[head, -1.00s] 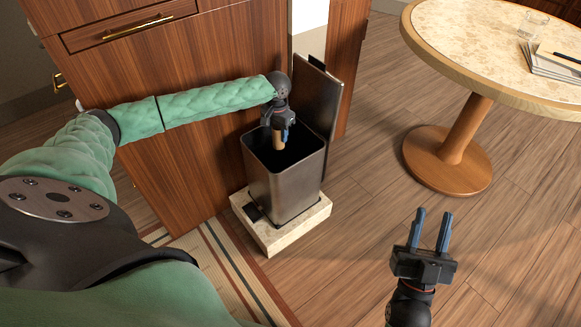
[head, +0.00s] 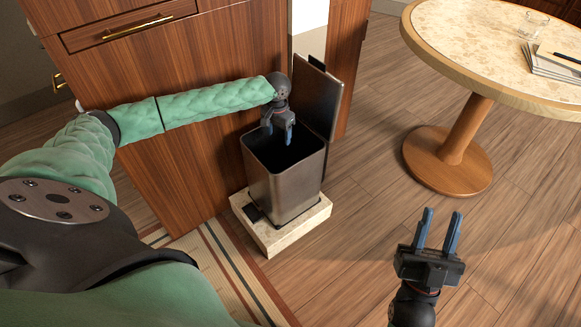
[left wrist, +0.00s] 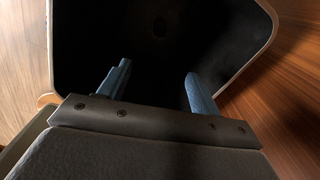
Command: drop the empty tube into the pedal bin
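The pedal bin (head: 284,183) is a dark metal box with its lid (head: 318,97) standing open at the back. My left gripper (head: 279,139) is over the bin's mouth, pointing down. Its two blue fingers are apart with nothing between them. In the left wrist view the open left gripper (left wrist: 154,88) hangs over the bin's dark inside (left wrist: 160,45). The empty tube is not visible in either view now; the inside of the bin is too dark to make anything out. My right gripper (head: 438,230) is open and empty above the floor at the lower right.
The bin stands on a pale stone slab (head: 283,236) beside a wooden cabinet (head: 190,110). A round table (head: 440,50) with a glass (head: 533,24) and notepads (head: 553,62) is at the upper right. A striped rug (head: 222,265) lies at the front. The wooden floor between is clear.

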